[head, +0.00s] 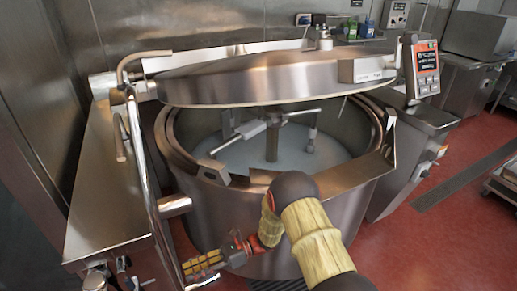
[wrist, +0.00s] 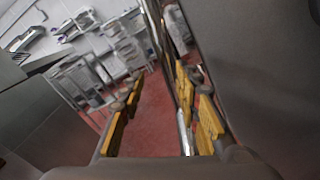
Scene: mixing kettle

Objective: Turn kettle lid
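The kettle lid (head: 255,82) is a round steel cover raised over the open mixing kettle (head: 290,215), with a gap along its front. Pale liquid and mixer arms show inside the kettle. My gripper (head: 203,266) is low at the kettle's front left, well below the lid and apart from it, close to an upright steel pipe (head: 157,200). In the wrist view, my gripper (wrist: 165,105) has its yellow-padded fingers spread apart. A shiny steel edge (wrist: 185,132) shows near the right finger; I cannot tell whether they touch. The lid is not recognisable in the wrist view.
A steel side console (head: 105,190) stands left of the kettle. A control panel (head: 424,68) with a lit screen stands at the right. The red floor (head: 440,235) is open at the right, with a dark drain strip. Steel counters (head: 470,80) are farther back.

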